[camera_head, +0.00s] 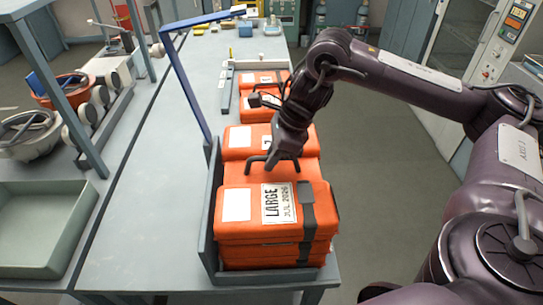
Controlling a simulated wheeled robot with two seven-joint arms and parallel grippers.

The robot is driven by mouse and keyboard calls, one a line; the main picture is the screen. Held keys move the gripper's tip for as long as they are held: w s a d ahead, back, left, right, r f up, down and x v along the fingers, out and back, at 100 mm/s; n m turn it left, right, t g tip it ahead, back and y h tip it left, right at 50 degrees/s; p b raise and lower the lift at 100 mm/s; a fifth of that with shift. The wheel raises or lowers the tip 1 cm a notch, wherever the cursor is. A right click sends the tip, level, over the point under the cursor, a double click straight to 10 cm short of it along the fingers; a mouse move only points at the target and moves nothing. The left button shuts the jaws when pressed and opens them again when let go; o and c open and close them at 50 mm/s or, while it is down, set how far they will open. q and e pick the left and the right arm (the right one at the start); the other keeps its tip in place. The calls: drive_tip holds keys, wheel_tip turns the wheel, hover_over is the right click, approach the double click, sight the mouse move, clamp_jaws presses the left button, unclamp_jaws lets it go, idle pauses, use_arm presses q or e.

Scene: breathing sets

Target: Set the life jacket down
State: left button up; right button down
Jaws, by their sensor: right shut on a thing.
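An orange life jacket (252,218) with a white "LARGE JUL 2026" label and a dark strap lies on top of a stack of similar orange jackets at the front of the table. The stack stands inside a grey tray (208,215) with raised sides. My right gripper (274,162) reaches down from the right and is shut on the life jacket at its upper, far part. The fingertips are partly hidden against the orange surface. I cannot tell whether the jacket rests fully on the stack below. My left gripper is not in view.
More orange packs (258,107) stand in a row behind. A blue post (187,90) with an overhanging arm rises left of the tray. The table (145,215) is bare to the left. A green-grey bin (40,225) stands at far left. Open floor lies right.

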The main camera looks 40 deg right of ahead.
drive_tip(key=c, duration=1.6)
unclamp_jaws()
drive_tip(key=shift+o, duration=0.7)
drive_tip(key=shift+r, duration=0.1)
drive_tip(key=shift+r+p, duration=0.75)
drive_tip(key=shift+r, duration=0.05)
drive_tip(key=b+v, duration=0.1)
drive_tip(key=v, duration=0.2)
drive_tip(key=p+v, duration=0.7)
drive_tip(key=v, duration=0.1)
drive_tip(key=shift+s+r, duration=0.15)
drive_tip(key=shift+r, duration=0.1)
